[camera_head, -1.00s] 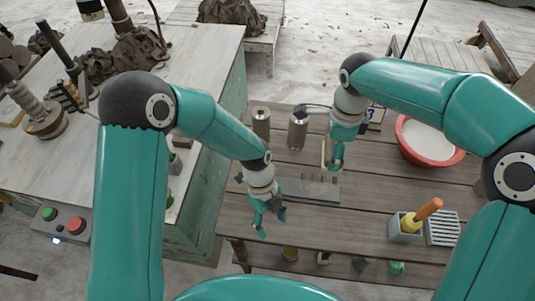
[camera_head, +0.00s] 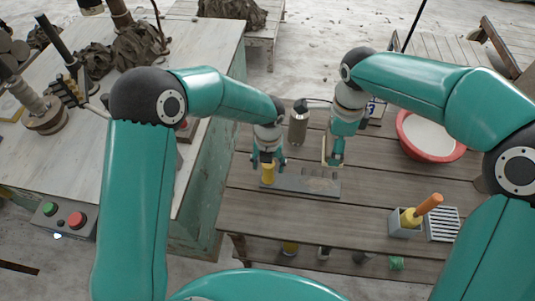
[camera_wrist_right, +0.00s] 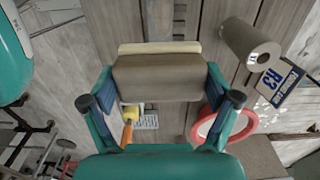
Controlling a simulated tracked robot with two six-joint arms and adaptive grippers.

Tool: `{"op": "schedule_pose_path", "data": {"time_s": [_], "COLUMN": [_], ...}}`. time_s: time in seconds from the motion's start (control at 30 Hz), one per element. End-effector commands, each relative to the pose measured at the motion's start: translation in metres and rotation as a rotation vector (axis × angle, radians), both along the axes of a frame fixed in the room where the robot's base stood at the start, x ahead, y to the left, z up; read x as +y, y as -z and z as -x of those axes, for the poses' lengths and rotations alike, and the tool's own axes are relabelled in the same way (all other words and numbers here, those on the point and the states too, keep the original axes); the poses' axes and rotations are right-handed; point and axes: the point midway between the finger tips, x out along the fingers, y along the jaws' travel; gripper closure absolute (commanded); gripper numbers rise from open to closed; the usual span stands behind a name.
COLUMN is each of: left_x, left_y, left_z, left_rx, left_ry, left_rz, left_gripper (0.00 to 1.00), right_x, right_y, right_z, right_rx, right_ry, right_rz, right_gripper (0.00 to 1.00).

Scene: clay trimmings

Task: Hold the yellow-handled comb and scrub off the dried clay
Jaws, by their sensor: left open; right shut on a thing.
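The comb is a long grey bar (camera_head: 295,185) lying flat on the slatted table, with a yellow handle (camera_head: 268,175) at its left end. A brownish patch shows on the bar's right part. My left gripper (camera_head: 268,161) points down at the yellow handle, its fingers apart on either side; I cannot tell whether they touch it. My right gripper (camera_head: 334,160) hangs over the far right of the bar. It is shut on a brown block with a cream edge (camera_wrist_right: 158,78), seen in the right wrist view; the block looks like a scrubbing brush.
A red-rimmed basin (camera_head: 430,140) stands at the right. A grey holder (camera_head: 402,226) with an orange-handled tool (camera_head: 428,204) and a grey rack (camera_head: 443,225) are nearer. A metal cylinder (camera_head: 298,128) stands behind the bar. A button box (camera_head: 65,219) is at left.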

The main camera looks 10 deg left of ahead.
Motion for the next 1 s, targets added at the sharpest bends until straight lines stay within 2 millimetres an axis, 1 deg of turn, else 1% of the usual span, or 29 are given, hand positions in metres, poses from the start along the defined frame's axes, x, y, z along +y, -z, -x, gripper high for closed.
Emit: {"op": "schedule_pose_path", "data": {"time_s": [0.03, 0.1, 0.2, 0.3, 0.43, 0.7, 0.73, 0.77, 1.0], "left_x": [0.000, 0.000, 0.000, 0.000, 0.000, 0.000, 0.000, 0.000, -0.001], "left_y": [0.011, 0.022, 0.036, 0.044, 0.051, 0.052, 0.052, 0.052, 0.052], "left_z": [0.001, 0.001, 0.001, 0.000, 0.000, 0.000, 0.000, 0.000, 0.000], "left_rx": [0.005, 0.005, 0.003, 0.001, 0.001, 0.000, 0.000, 0.000, 0.000], "left_ry": [0.000, 0.000, -0.001, -0.001, 0.000, -0.001, -0.001, -0.001, -0.001], "left_rz": [-0.001, -0.002, -0.001, 0.000, 0.000, 0.001, 0.001, 0.001, 0.001], "left_gripper": [0.36, 0.36, 0.36, 0.36, 0.36, 0.36, 0.38, 0.43, 0.83], "right_x": [0.000, 0.000, 0.000, 0.000, 0.000, 0.000, 0.000, 0.000, 0.000], "right_y": [0.000, 0.000, 0.000, 0.000, 0.000, 0.000, 0.000, 0.000, 0.000], "right_z": [0.000, 0.000, 0.000, 0.000, 0.000, 0.000, 0.000, 0.000, 0.000], "right_rx": [0.000, 0.000, 0.000, 0.000, 0.000, 0.000, 0.000, 0.000, 0.000], "right_ry": [0.000, 0.000, 0.000, 0.001, 0.001, 0.001, 0.001, 0.001, 0.001], "right_rz": [0.000, 0.000, 0.000, 0.000, 0.000, 0.000, 0.000, 0.000, 0.000], "right_gripper": [0.40, 0.40, 0.40, 0.40, 0.40, 0.40, 0.40, 0.40, 0.40]}}
